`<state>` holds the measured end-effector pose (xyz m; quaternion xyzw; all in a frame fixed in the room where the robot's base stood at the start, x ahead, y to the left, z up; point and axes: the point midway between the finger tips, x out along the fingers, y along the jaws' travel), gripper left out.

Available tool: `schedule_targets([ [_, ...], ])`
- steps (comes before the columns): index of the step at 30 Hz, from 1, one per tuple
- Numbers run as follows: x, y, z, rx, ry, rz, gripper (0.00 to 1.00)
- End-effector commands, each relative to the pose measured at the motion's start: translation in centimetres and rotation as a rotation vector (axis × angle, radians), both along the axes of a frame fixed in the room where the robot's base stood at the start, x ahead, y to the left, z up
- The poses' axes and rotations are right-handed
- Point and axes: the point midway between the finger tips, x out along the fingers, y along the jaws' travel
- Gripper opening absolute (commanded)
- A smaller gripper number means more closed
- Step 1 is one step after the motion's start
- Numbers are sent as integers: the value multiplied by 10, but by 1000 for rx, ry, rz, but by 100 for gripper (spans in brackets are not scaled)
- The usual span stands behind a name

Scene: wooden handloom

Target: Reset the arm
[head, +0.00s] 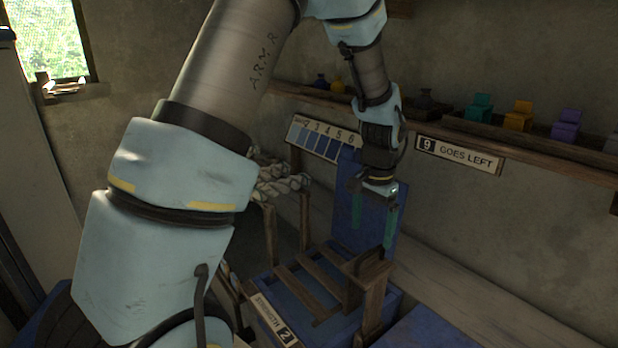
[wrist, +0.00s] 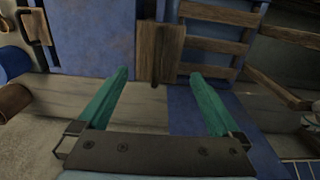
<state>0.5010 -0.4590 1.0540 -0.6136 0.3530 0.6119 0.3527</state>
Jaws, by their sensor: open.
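My gripper (head: 373,217) hangs at the end of my arm with its two green fingers pointing down, above the wooden handloom (head: 312,286). In the wrist view my gripper (wrist: 158,90) has its fingers wide apart with nothing between them. A short wooden block (wrist: 160,50) on the loom lies beyond the fingertips, apart from them. In the head view one finger overlaps the loom's wooden handle (head: 371,268); I cannot tell whether they touch. My arm hides part of the loom's left side.
A plate reading "STRENGTH 2" (head: 274,320) is on the loom's front. A numbered strip (head: 324,139) stands behind it. A wall shelf (head: 540,151) at right holds coloured blocks (head: 518,117) and a "9 GOES LEFT" sign (head: 458,154). A window (head: 50,42) is at upper left.

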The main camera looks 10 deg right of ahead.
Motion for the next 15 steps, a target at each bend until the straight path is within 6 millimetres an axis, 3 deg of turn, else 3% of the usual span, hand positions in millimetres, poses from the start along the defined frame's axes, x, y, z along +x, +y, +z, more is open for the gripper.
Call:
schedule_targets([
  [4, 16, 61, 4, -15, -20, 168, 100],
  [7, 19, 126, 7, -33, -42, 354, 100],
  [12, -2, 225, 7, -58, -80, 667, 100],
  [15, -20, 263, 5, -70, -100, 807, 100],
])
